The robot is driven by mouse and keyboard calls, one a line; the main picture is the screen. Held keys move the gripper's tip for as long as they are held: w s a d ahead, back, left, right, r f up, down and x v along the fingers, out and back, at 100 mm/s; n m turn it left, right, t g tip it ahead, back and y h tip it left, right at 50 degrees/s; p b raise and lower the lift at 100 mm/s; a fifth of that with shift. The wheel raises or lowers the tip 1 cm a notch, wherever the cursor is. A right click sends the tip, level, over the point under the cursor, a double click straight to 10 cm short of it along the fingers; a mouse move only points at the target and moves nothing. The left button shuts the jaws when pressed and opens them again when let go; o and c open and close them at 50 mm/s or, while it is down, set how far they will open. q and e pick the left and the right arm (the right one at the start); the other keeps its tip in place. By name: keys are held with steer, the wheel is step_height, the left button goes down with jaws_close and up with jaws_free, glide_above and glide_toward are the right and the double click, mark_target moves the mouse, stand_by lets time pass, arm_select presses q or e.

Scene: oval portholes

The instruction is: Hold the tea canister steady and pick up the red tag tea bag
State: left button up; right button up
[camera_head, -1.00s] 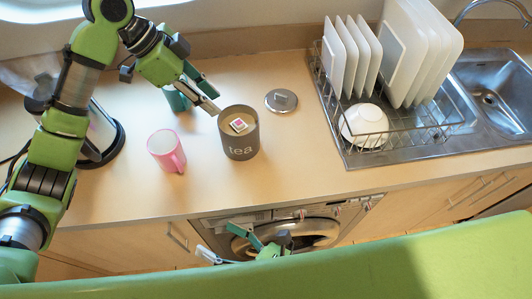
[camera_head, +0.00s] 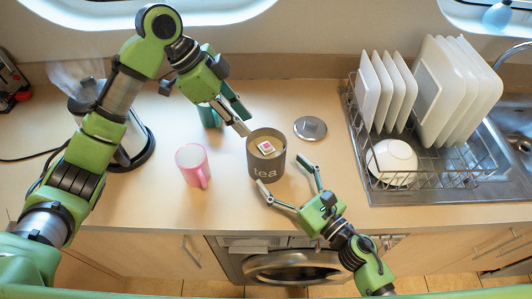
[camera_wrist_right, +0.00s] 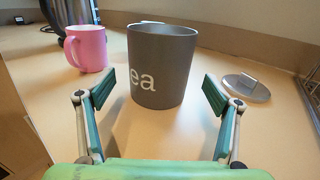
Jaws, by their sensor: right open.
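The dark grey tea canister (camera_head: 266,170) stands upright and open on the counter, and it also shows in the right wrist view (camera_wrist_right: 160,75). A tag with a white border and pink-red middle (camera_head: 266,147) shows in its mouth; the tea bag below is hard to make out. My left gripper (camera_head: 243,121) is at the canister's back left rim, fingers apart, nothing seen between them; whether it touches the rim I cannot tell. My right gripper (camera_head: 286,187) is open and empty in front of the canister, its fingers (camera_wrist_right: 158,98) spread to either side of it.
A pink mug (camera_head: 193,166) stands left of the canister. A round grey lid (camera_head: 310,128) lies to its right. A wire dish rack (camera_head: 425,178) with plates and a white bowl (camera_head: 391,163) stands at the right.

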mark_target(257, 146)
steer(key=x, duration=1.1)
steer(key=shift+a, duration=0.1)
steer(key=c, duration=1.5)
steer(key=shift+c, duration=0.2)
